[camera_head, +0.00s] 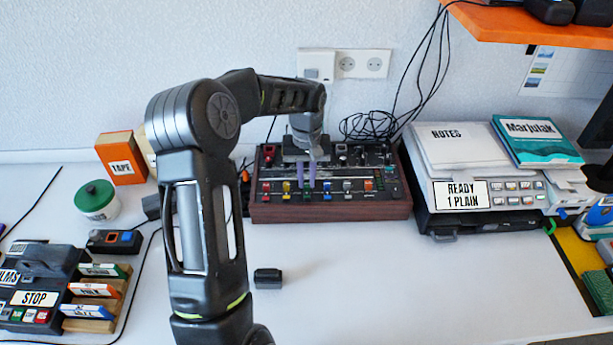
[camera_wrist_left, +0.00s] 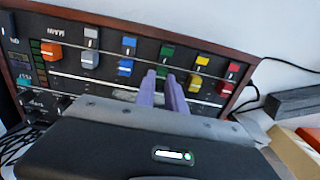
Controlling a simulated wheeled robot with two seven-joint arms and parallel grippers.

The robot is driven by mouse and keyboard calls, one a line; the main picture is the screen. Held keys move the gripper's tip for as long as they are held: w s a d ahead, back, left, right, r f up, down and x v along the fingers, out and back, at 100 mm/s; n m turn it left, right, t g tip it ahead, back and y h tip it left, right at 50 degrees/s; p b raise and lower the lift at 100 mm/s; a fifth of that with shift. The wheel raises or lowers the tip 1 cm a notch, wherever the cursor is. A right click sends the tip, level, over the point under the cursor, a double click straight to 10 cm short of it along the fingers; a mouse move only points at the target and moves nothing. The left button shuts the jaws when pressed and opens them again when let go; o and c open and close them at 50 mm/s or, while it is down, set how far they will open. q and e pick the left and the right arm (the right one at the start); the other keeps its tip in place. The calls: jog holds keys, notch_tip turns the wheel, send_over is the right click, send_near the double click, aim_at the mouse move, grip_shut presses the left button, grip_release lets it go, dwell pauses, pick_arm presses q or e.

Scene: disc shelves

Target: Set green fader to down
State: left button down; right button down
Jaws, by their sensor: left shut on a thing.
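The mixer panel (camera_head: 330,211) stands against the wall, a dark box with wooden sides and a row of coloured faders. My left gripper (camera_head: 306,184) reaches down over it. Its two purple fingers (camera_wrist_left: 162,77) are shut on the green fader cap (camera_wrist_left: 162,71), which shows only partly between the tips. A second green piece (camera_wrist_left: 167,52) sits in the same column. The blue fader (camera_wrist_left: 125,67) and yellow fader (camera_wrist_left: 195,83) stand on either side, clear of the fingers. The green cap sits roughly level with its neighbours in the row. My right gripper is not in view.
A red fader (camera_wrist_left: 224,88), a grey fader (camera_wrist_left: 90,59) and an orange fader (camera_wrist_left: 51,51) share the panel. Black cables (camera_head: 370,125) lie behind it. A printer (camera_head: 470,190) stands close on the right. A small black block (camera_head: 268,278) lies in front; the front table is mostly clear.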

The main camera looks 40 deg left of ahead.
aim_at(307, 182)
pick_arm(q)
jog(key=c, duration=1.4)
grip_release()
jog(key=shift+r, duration=3.9)
jog(key=shift+r, duration=0.1)
